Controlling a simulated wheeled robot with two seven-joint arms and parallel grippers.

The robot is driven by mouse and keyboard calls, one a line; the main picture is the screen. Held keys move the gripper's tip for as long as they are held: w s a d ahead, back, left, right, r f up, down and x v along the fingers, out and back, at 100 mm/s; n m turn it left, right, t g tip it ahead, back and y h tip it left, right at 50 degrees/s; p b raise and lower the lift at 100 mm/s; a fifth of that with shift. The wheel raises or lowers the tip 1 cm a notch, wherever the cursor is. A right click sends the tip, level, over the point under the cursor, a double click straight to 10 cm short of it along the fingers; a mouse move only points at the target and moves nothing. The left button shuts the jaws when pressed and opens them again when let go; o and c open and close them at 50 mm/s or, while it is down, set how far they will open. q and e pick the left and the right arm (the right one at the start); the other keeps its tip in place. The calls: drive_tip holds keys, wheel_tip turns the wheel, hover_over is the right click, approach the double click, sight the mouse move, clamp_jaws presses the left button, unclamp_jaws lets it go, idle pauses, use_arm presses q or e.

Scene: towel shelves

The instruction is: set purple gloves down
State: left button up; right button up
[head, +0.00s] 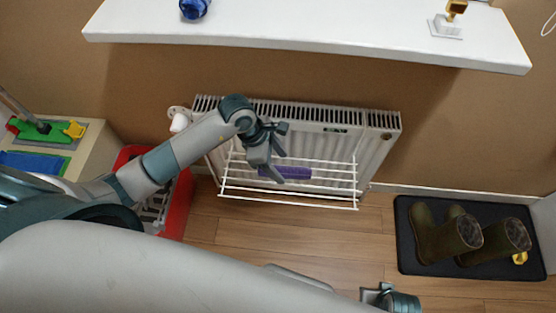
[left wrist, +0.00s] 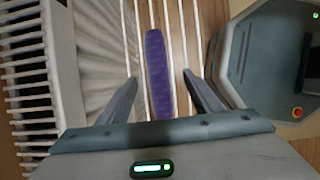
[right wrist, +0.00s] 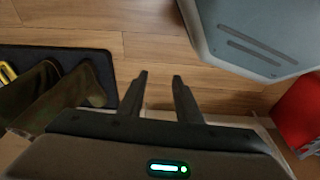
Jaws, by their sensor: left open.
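The purple gloves (head: 287,172) lie as one narrow purple strip on the white wire drying rack (head: 335,203) in front of the radiator. My left gripper (head: 280,165) is just above the rack at the left end of the gloves. In the left wrist view, the purple gloves (left wrist: 158,70) lie lengthwise between the two open fingers, and I see a gap on either side. My right gripper (right wrist: 160,82) is open over the wooden floor, with nothing between its fingers.
The white radiator (head: 370,150) stands against the wall behind the rack. A white shelf (head: 300,28) juts out above. A red crate (head: 178,205) stands left of the rack. Boots (head: 440,237) stand on a dark mat (head: 415,265) at right. The wooden floor between is clear.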

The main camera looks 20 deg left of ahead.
use_arm(q)
drive_tip(key=v, duration=0.9)
use_arm(e)
drive_tip(key=shift+s, duration=0.2)
use_arm(q)
drive_tip(key=shift+a+r, duration=0.1)
use_arm(e)
drive_tip(key=shift+w, duration=0.4)
drive_tip(key=shift+w+r, duration=0.1)
drive_tip(key=shift+w, duration=0.2)
drive_tip(key=shift+s, duration=0.25)
